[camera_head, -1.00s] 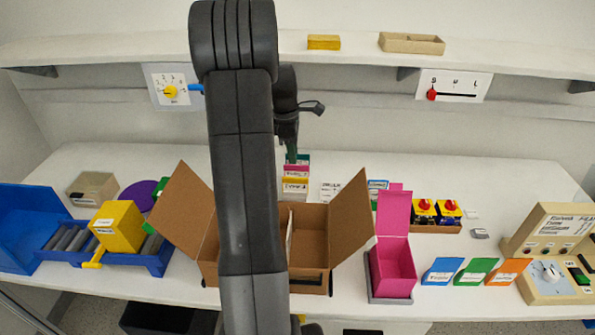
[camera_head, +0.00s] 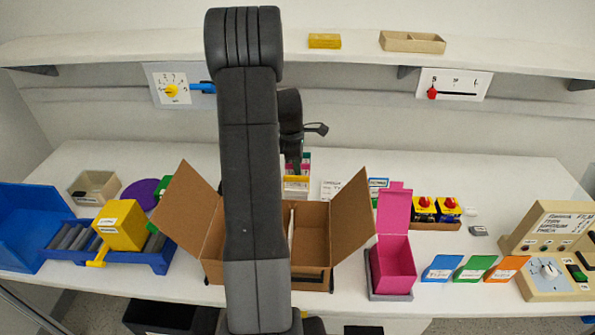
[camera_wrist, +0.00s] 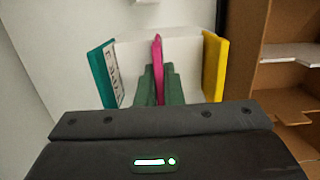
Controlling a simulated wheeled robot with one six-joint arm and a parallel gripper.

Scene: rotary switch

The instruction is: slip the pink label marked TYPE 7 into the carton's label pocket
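The pink label (camera_wrist: 158,58) stands on edge between a teal label (camera_wrist: 101,75) and a yellow label (camera_wrist: 215,68) in a pale holder. Its writing is not readable. My gripper (camera_wrist: 158,72) has its two green fingers close on either side of the pink label. I cannot tell whether they press on it. In the head view my gripper (camera_head: 294,168) is low at the label holder (camera_head: 296,187), partly hidden by my arm. The brown carton (camera_head: 225,272) stands open in front, its middle hidden by my arm. Its label pocket cannot be made out clearly.
The carton's raised flaps (camera_head: 352,225) spread left and right. A pink box (camera_head: 393,264) stands right of it, near several coloured cards (camera_head: 470,268). A yellow block (camera_head: 120,226) sits on a blue roller tray (camera_head: 72,238) at left. A shelf (camera_head: 220,48) runs above the table.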

